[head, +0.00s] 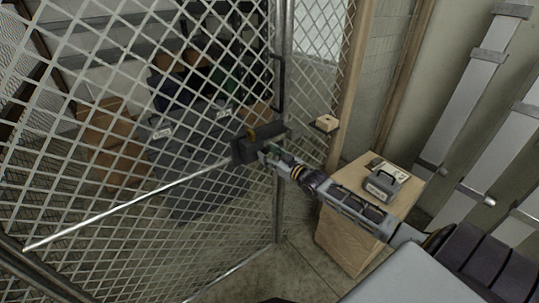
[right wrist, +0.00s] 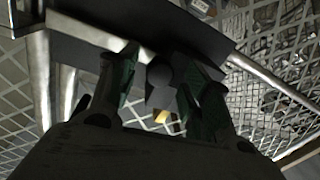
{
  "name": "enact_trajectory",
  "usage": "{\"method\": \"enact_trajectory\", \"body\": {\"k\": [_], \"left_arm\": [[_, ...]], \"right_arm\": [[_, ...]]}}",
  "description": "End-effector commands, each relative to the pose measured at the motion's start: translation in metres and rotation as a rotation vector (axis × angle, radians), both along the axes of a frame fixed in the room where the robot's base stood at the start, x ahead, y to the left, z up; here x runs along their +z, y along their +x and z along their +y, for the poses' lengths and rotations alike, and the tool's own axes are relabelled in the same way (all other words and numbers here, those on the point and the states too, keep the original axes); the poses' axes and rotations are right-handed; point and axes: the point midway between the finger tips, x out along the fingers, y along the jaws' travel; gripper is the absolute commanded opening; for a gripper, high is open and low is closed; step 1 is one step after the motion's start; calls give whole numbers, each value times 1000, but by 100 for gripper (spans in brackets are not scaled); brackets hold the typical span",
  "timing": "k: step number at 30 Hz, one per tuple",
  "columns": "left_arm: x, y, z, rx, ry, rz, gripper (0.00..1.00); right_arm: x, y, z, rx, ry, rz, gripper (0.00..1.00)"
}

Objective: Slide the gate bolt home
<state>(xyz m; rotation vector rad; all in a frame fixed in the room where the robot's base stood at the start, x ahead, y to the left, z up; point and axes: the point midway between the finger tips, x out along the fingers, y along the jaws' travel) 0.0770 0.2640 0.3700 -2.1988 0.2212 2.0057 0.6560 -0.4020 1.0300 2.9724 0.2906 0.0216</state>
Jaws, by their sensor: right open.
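The mesh gate (head: 120,205) stands at left and centre in the head view, beside a metal post. A dark bolt housing (head: 250,148) sits on it near the post, with a small yellowish piece on top. My right gripper (head: 266,152) is at the housing's front right side, its fingers partly hidden there. The bolt's end is not clearly visible. My left gripper is out of view.
A black pull handle (head: 278,83) is on the gate above the housing. A small shelf with a pale block (head: 326,122) is right of the post. Boxes (head: 110,140) lie behind the mesh.

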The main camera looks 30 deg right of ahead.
Motion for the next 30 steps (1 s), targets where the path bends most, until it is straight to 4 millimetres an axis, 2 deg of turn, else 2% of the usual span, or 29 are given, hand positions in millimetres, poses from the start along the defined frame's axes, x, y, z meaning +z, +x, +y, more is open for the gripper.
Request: {"method": "enact_trajectory", "body": {"k": [4, 15, 24, 30], "left_arm": [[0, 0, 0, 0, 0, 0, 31], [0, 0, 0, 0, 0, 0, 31], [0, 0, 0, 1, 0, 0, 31], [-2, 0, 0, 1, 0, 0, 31]], "right_arm": [[0, 0, 0, 0, 0, 0, 49], [0, 0, 0, 0, 0, 0, 1], [0, 0, -2, 0, -1, 0, 0], [-1, 1, -13, 0, -4, 0, 0]]}}
